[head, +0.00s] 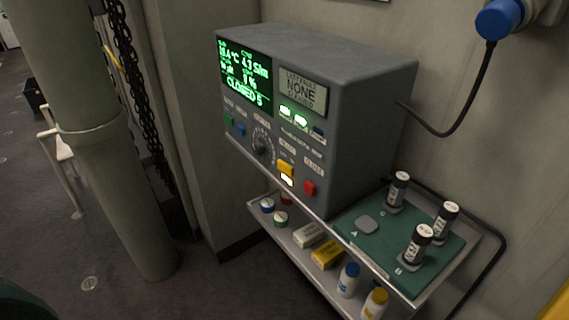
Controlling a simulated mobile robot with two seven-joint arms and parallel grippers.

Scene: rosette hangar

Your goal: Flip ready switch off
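A grey control box (370,90) stands on a shelf against the wall, with its front panel facing left. Its panel has a green-lit screen (245,75) that reads "CLOSED 5" at the bottom, and a small grey display (303,92) reading "NONE". Below the display are two lit pale-green rockers (293,116) and a dark blue one (318,131). A black dial (262,146), a yellow button (286,168) with a lit white piece under it, and a red button (309,188) sit lower. The labels are too small to tell which is the ready switch. Neither gripper is in view.
A lower shelf (295,247) carries bottles, jars and small boxes. A thick column (95,130) and a hanging chain (127,60) stand left. Open floor (200,290) lies before the box.

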